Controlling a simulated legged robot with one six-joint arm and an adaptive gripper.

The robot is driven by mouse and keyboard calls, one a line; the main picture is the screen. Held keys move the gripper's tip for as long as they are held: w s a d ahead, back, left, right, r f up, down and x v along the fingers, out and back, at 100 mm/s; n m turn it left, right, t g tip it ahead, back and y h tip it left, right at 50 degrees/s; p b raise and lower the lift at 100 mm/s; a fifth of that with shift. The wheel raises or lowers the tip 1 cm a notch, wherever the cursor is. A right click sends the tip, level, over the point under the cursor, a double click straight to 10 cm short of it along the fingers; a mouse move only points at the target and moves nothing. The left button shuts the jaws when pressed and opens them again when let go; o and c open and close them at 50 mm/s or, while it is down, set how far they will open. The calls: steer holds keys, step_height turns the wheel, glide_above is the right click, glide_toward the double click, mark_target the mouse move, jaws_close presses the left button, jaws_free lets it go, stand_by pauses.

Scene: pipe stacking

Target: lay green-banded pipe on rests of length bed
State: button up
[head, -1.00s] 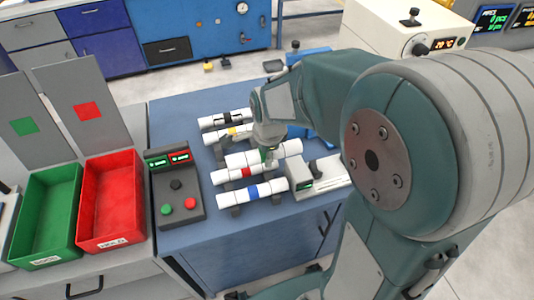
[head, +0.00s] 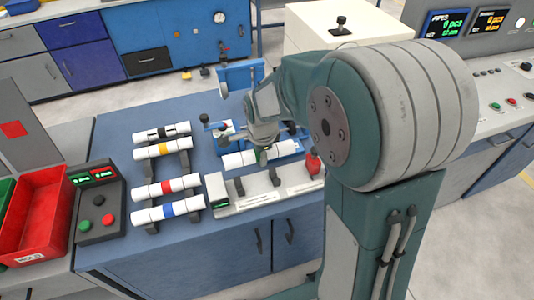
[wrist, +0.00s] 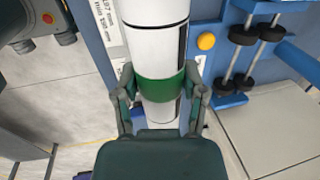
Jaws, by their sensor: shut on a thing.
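The green-banded pipe (head: 236,161) is white and lies level across the head view; its green band shows in the wrist view (wrist: 160,90). My gripper (head: 263,150) is shut around that band, one finger on each side, as the wrist view also shows (wrist: 161,84). The length bed (head: 262,202) is a long grey base with dark upright rests (head: 239,187), a small green display at its left end and a red knob (head: 312,163) at its right. The pipe appears just behind the rests in the head view; its height above the bed is unclear.
A rack to the left holds white pipes with black, yellow (head: 159,150), red (head: 168,186) and blue (head: 168,210) bands. Blue fixtures (head: 240,75) stand behind my gripper. A control box (head: 97,208) and red bin (head: 38,215) are at far left.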

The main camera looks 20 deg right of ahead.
mark_target(261, 181)
steer(key=shift+a+f, duration=0.35)
steer(key=shift+a, duration=0.05)
steer(key=shift+f, duration=0.65)
steer(key=shift+d+f, duration=0.35)
steer(key=shift+f, duration=0.2)
steer(key=shift+d+f, duration=0.35)
steer(key=shift+f, duration=0.6)
steer(key=shift+a+f, duration=0.25)
steer(key=shift+f, duration=0.45)
steer(key=shift+a+f, duration=0.2)
steer(key=shift+f, duration=0.95)
steer(key=shift+d+f, duration=0.2)
steer(key=shift+d, duration=0.1)
steer(key=shift+a, duration=0.2)
